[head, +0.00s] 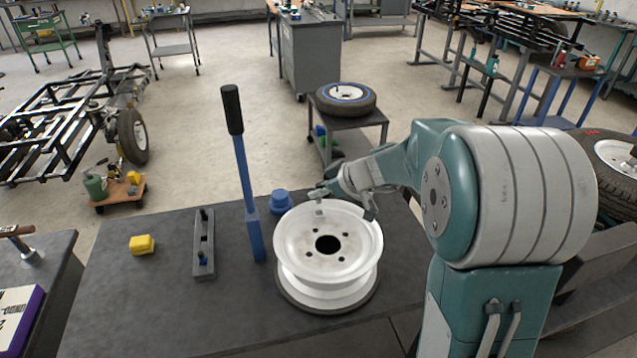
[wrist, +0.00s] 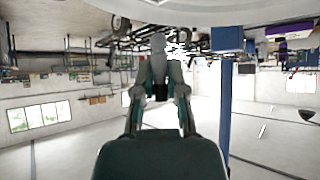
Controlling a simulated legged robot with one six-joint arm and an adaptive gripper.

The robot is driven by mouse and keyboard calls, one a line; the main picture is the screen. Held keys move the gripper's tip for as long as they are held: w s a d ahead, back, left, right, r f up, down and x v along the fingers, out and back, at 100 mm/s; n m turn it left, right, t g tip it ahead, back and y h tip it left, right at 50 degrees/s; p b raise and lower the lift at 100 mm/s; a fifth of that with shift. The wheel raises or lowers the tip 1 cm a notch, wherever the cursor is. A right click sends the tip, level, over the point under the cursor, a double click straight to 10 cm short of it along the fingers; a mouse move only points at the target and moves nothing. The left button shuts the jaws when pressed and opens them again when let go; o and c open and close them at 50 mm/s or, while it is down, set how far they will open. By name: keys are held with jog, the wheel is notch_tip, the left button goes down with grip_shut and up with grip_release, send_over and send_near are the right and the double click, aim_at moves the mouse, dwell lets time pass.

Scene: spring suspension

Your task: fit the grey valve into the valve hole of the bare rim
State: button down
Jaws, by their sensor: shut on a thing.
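The bare white rim (head: 327,280) lies flat on a dark round base on the bench, with its large centre hole facing up. My gripper (head: 322,192) reaches from the right to the rim's far edge. In the wrist view my gripper (wrist: 160,84) is shut on a small grey piece, the grey valve (wrist: 158,48), which points toward the pale rim (wrist: 205,12) at the top. I cannot tell whether the valve touches the rim. The valve hole cannot be made out.
A blue lever with a black handle (head: 240,160) stands left of the rim. A blue cap-like piece (head: 281,202) sits behind it. A grey slotted bracket (head: 204,243) and yellow block (head: 142,245) lie farther left. The front left of the bench is clear.

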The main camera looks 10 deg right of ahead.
aim_at(319, 204)
jog(key=shift+f, duration=1)
jog(key=shift+f, duration=0.95)
dwell(0.8)
jog(key=c, duration=0.6)
grip_release()
jog(key=shift+s, duration=0.1)
jog(key=v, duration=1.1)
jog(key=shift+s+d+r, duration=0.2)
jog(key=shift+d+r, duration=0.05)
jog(key=shift+r, duration=0.05)
